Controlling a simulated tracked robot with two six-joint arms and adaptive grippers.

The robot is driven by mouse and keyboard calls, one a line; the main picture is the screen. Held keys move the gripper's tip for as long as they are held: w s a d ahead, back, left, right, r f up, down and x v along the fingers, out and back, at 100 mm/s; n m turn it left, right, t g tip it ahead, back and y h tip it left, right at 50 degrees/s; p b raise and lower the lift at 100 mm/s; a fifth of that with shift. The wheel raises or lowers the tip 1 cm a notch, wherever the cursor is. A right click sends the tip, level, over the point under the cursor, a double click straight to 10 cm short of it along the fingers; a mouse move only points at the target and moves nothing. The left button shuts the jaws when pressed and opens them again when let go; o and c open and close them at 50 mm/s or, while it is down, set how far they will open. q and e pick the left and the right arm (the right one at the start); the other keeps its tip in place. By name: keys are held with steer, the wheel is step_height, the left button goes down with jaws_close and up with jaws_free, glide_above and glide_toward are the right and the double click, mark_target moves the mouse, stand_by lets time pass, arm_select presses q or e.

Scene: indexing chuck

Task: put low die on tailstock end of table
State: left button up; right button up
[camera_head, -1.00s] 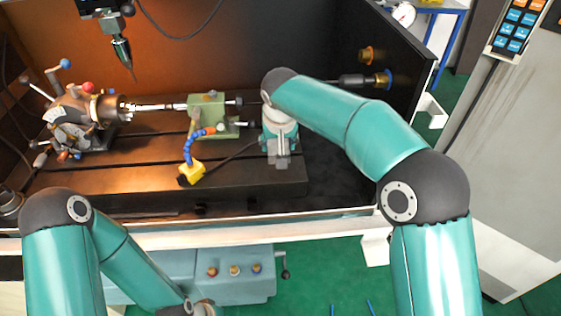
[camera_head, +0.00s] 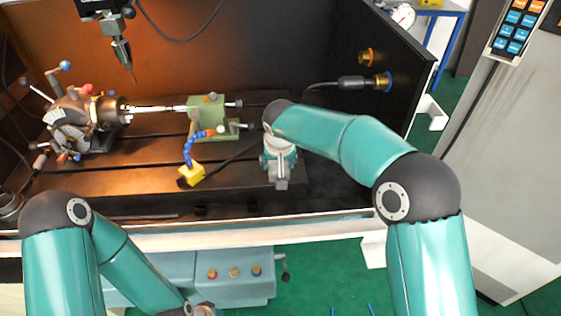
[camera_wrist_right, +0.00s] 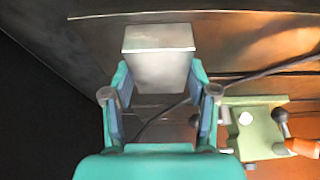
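The low die is a plain grey metal block (camera_head: 281,184) at the right, tailstock end of the dark slotted table (camera_head: 235,203). In the right wrist view the block (camera_wrist_right: 159,58) fills the space between the fingertips. My right gripper (camera_wrist_right: 159,80) is shut on it, a finger against each side. In the head view this gripper (camera_head: 281,170) points down over the table's right end. I cannot tell whether the die touches the table. The green tailstock (camera_head: 206,103) stands left of it. My left gripper is out of view below the frame.
A yellow magnetic base (camera_head: 192,174) with a blue coolant hose (camera_head: 188,150) stands left of the die. A dark cable runs across the table beside it. The chuck (camera_head: 80,115) sits at the left. An enclosure wall (camera_head: 385,120) rises at the right.

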steer(key=o, duration=0.4)
steer(key=v, duration=1.2)
steer(key=shift+r, duration=0.15)
steer(key=shift+s, duration=0.1)
